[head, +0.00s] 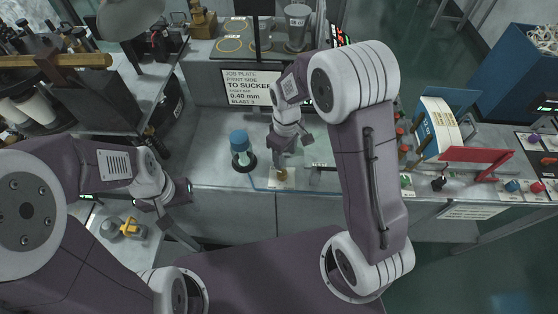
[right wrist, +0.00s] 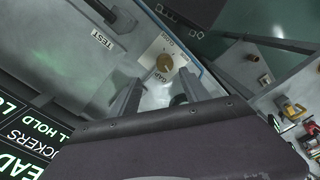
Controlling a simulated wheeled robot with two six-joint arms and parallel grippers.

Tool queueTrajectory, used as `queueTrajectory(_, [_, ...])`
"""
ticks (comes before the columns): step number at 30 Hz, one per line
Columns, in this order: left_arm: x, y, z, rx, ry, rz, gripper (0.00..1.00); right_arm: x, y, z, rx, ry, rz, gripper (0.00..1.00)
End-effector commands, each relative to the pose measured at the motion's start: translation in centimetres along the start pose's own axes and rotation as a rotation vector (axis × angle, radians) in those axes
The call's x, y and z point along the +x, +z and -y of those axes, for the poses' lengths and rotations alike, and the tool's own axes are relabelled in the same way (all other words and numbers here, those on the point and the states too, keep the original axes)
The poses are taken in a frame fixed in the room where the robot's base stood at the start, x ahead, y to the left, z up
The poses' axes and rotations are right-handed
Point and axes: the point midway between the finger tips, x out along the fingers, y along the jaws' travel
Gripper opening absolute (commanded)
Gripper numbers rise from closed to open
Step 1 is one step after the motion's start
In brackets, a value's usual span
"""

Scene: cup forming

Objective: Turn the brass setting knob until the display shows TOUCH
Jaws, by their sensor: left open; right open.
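The brass setting knob (right wrist: 165,62) sits on a pale label plate (right wrist: 152,52) in the right wrist view. It also shows in the head view (head: 281,175) at the bench's front edge. My right gripper (right wrist: 161,82) is open, its two fingers pointing at the knob from either side; I cannot tell whether they touch it. In the head view the right gripper (head: 282,165) is just above the knob. My left gripper (head: 185,215) is open and empty, lower left.
A blue-topped cylinder (head: 240,145) stands on the bench left of the knob. A sign plate (head: 247,88) stands behind. A TEST label (right wrist: 102,39) lies near a dark bar. At right are a red-framed stand (head: 470,158) and several coloured knobs. A yellow-handled item (head: 130,228) lies lower left.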

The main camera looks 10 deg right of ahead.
Motion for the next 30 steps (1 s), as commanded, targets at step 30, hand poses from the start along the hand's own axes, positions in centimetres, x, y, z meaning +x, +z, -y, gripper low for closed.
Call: queueTrajectory(30, [-2.4,-0.2,0.0,0.000,0.000,0.000,0.54,9.0,0.0,0.3,-0.006,-0.002,0.004,0.54])
